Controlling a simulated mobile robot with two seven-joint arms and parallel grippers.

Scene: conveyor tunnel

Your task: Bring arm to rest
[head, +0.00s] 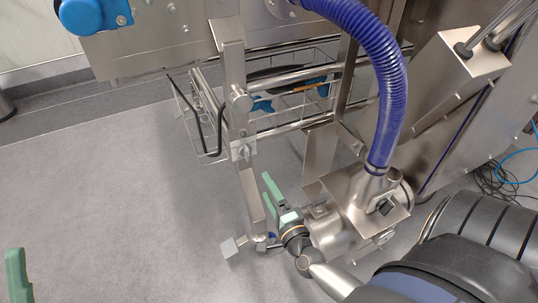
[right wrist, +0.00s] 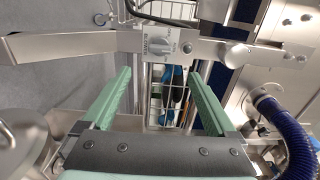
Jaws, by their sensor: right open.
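In the head view my right gripper (head: 273,190) is at the lower middle, beside a vertical steel post (head: 236,110) of the machine frame. Its green fingers also show in the right wrist view (right wrist: 161,80), spread wide apart with nothing held between them. A steel bar with a rotary switch (right wrist: 160,46) crosses beyond the fingertips. My right arm (head: 470,245) comes in from the lower right, partly hidden by the steel housing's surroundings. Of my left gripper, only one green finger (head: 16,275) shows at the lower left edge, so its opening is hidden.
A steel housing (head: 345,215) with a blue ribbed hose (head: 385,75) stands close to my right gripper. A wire basket (head: 300,98) holding blue and orange-handled items hangs behind the post. Loose cables lie at the right. The grey floor (head: 100,190) at left is clear.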

